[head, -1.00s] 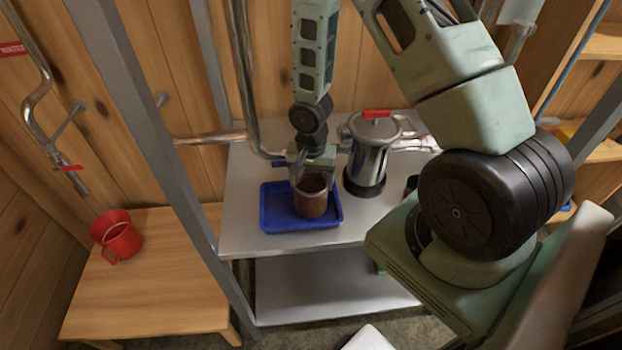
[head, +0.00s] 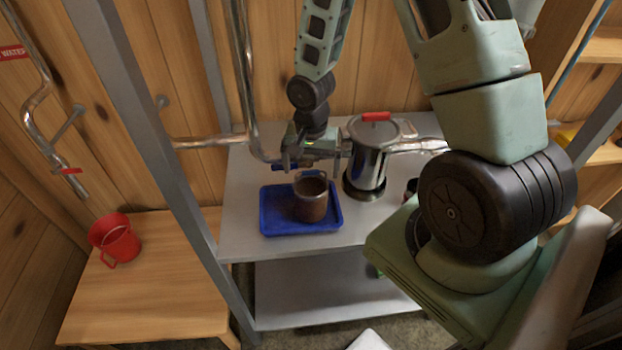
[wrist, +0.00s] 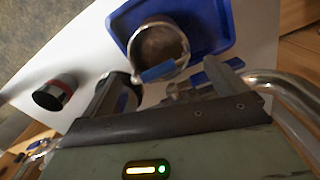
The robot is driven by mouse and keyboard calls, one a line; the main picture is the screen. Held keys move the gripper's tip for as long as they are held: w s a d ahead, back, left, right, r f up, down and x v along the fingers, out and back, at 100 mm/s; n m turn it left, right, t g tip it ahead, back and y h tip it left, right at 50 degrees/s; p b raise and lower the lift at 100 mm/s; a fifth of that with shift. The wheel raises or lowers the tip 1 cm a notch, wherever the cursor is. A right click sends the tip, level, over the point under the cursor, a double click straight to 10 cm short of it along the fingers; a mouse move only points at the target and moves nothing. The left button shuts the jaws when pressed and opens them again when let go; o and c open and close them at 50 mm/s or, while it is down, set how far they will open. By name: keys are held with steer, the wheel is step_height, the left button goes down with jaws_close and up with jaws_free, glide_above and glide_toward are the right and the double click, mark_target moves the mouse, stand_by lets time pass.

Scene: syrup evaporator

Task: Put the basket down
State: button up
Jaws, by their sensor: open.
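The brown cylindrical basket (head: 311,202) stands upright in the blue tray (head: 268,225) on the metal shelf table. In the wrist view the basket (wrist: 160,42) shows its round open top, with a blue grip on a thin handle at its near side. The tray (wrist: 212,25) lies around it. My gripper (head: 312,163) is open and empty, just above and behind the basket. In the wrist view its two fingers (wrist: 172,88) are spread apart, clear of the basket's handle.
A steel pot with a red-handled lid (head: 368,158) stands close to the right of the basket. A metal pipe (head: 248,100) runs behind my gripper on the left. A red jug (head: 120,243) sits on a low wooden table (head: 150,295) to the left.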

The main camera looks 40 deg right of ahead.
step_height(320, 180, up, 6)
steer(key=shift+f, duration=0.1)
steer(key=s+a+r+n, duration=0.2)
steer(key=a+r+n, duration=0.2)
steer(key=a, duration=0.3)
steer(key=s+a+r+n, duration=0.3)
steer(key=a, duration=0.3)
steer(key=s+a+r+n, duration=0.3)
steer(key=s+a+n, duration=0.2)
steer(key=s, duration=0.1)
steer(key=s+a+r+n, duration=0.2)
steer(key=s+a+n, duration=0.3)
steer(key=s, duration=0.2)
steer(key=shift+s+r+n+y, duration=0.2)
steer(key=shift+r+n+y, duration=0.1)
steer(key=shift+r, duration=0.1)
steer(key=shift+a, duration=0.1)
